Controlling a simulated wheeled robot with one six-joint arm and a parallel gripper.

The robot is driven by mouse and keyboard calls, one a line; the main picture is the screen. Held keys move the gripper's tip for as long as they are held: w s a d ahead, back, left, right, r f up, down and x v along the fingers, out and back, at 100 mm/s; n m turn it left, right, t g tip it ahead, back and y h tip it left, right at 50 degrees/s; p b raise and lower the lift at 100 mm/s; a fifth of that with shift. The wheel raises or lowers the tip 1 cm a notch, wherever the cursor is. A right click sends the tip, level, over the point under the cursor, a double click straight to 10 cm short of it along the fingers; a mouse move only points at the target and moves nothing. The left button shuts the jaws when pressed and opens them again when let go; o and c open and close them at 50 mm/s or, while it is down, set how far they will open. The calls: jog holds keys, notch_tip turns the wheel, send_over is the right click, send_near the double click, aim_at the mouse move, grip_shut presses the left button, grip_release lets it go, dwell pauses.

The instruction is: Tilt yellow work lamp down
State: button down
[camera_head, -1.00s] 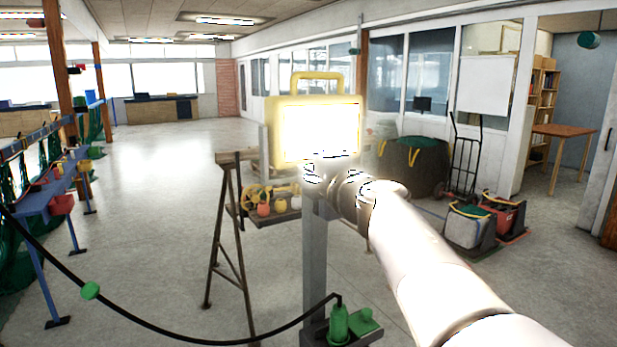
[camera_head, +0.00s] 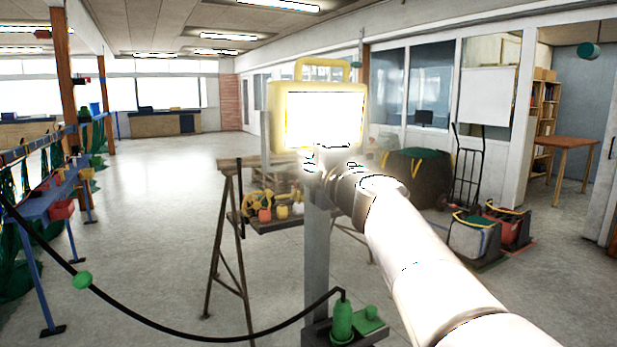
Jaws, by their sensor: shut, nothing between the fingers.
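The yellow work lamp (camera_head: 275,112) is in the upper middle of the head view, on top of a grey upright post (camera_head: 316,250). Its bright white face is turned toward me and a yellow carrying handle (camera_head: 322,63) stands on top. My arm reaches in from the lower right. My gripper (camera_head: 328,160) is shut and empty at the lower edge of the lamp, washed out by the glare. I cannot tell whether its fingertips touch the housing. The lamp's bracket is hidden by glare and by my gripper.
A trestle with a tray of floats (camera_head: 262,225) stands behind the post. Crates (camera_head: 475,237) and a hand truck (camera_head: 467,170) stand right. The floor at left centre is clear.

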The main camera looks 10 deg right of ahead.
jog(key=shift+w+a+f+t+b, duration=0.1)
jog(key=shift+w+f+t+b, duration=0.45)
jog(key=shift+b, duration=2.05)
jog(key=t+b, duration=0.1)
jog(key=b, duration=0.2)
jog(key=shift+s+y, duration=0.1)
jog(key=shift+y, duration=0.3)
jog(key=b, duration=0.2)
jog(key=shift+t+b, duration=0.3)
jog(key=shift+t, duration=0.05)
jog(key=shift+r, duration=0.15)
jog(key=shift+a, duration=0.1)
